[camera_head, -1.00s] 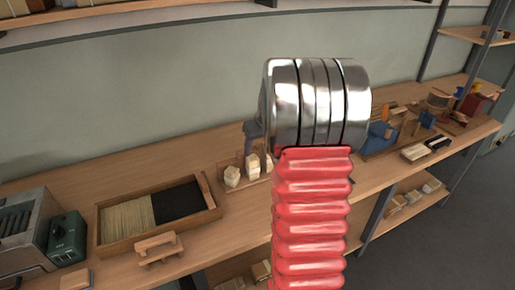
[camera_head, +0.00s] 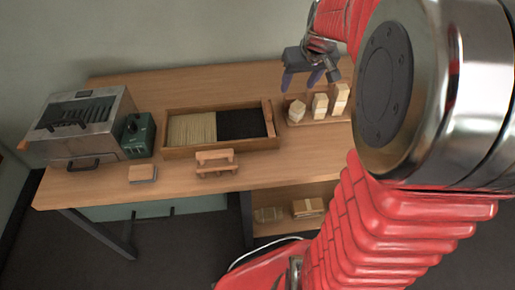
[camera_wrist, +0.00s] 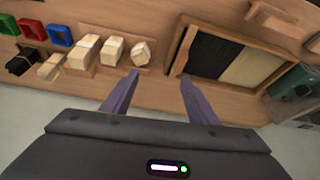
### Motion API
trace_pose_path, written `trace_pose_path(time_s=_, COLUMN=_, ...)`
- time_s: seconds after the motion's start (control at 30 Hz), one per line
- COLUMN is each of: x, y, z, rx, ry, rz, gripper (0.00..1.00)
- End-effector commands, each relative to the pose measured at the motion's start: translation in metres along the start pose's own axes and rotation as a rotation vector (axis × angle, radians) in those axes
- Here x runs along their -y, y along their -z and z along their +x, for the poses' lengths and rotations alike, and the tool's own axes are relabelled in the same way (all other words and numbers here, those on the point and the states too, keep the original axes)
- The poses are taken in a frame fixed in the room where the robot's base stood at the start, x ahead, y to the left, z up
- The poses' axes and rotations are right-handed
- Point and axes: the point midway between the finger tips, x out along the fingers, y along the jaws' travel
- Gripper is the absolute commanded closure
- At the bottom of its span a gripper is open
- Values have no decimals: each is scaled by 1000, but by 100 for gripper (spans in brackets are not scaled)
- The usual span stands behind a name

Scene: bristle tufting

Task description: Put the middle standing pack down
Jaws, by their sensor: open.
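Three pale standing packs are on a small wooden holder (camera_head: 309,120) on the bench. The middle standing pack (camera_head: 320,106) is upright between the left pack (camera_head: 297,111) and the right pack (camera_head: 341,98). In the wrist view the middle pack (camera_wrist: 112,50) lies beyond and left of my fingers, with the other packs (camera_wrist: 83,51) (camera_wrist: 140,52) on either side. My gripper (camera_head: 302,80) is open and empty, with purple-grey fingers. It hangs above and behind the packs, apart from them. The gripper also shows in the wrist view (camera_wrist: 159,78).
A wooden tray (camera_head: 222,149) with tan bristles and a dark half stands left of the packs. Coloured bins (camera_wrist: 60,35) show in the wrist view.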

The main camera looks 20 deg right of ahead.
Motion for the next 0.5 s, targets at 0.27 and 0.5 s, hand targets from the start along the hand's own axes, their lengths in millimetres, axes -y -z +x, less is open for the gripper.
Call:
trace_pose_path(time_s=0.27, x=70, y=-38, z=-49, rx=-20, ry=21, rz=-55, gripper=46)
trace_pose_path(time_s=0.5, x=116, y=-82, z=-81, rx=-35, ry=40, rz=-94, gripper=46)
